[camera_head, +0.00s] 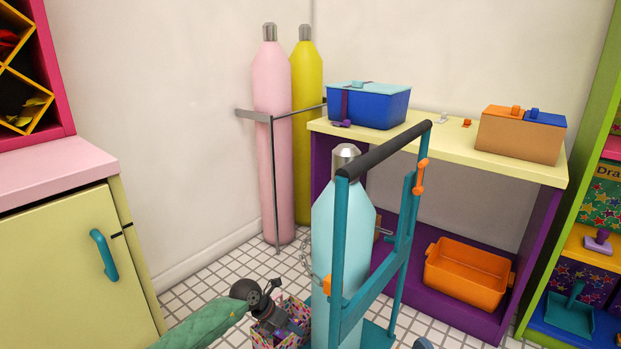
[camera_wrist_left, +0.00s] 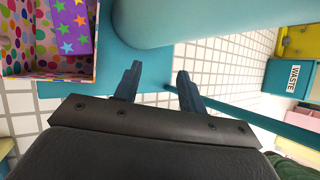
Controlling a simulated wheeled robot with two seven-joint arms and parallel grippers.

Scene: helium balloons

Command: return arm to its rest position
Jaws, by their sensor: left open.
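My left arm, in a green sleeve, comes in at the bottom of the head view. Its dark left gripper (camera_head: 285,322) is low, just left of the light-blue gas cylinder (camera_head: 338,225) on the teal hand cart (camera_head: 345,285). In the left wrist view the two fingers of the gripper (camera_wrist_left: 158,78) are apart with nothing between them. A patterned open box (camera_head: 262,338) is close beside and below the gripper in the head view. My right gripper does not show.
A pink cylinder (camera_head: 272,140) and a yellow cylinder (camera_head: 308,120) stand at the wall behind a metal rail. A yellow-topped table (camera_head: 435,150) stands behind the cart, with an orange bin (camera_head: 468,275) on its lower shelf. A yellow cabinet (camera_head: 70,255) is at left.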

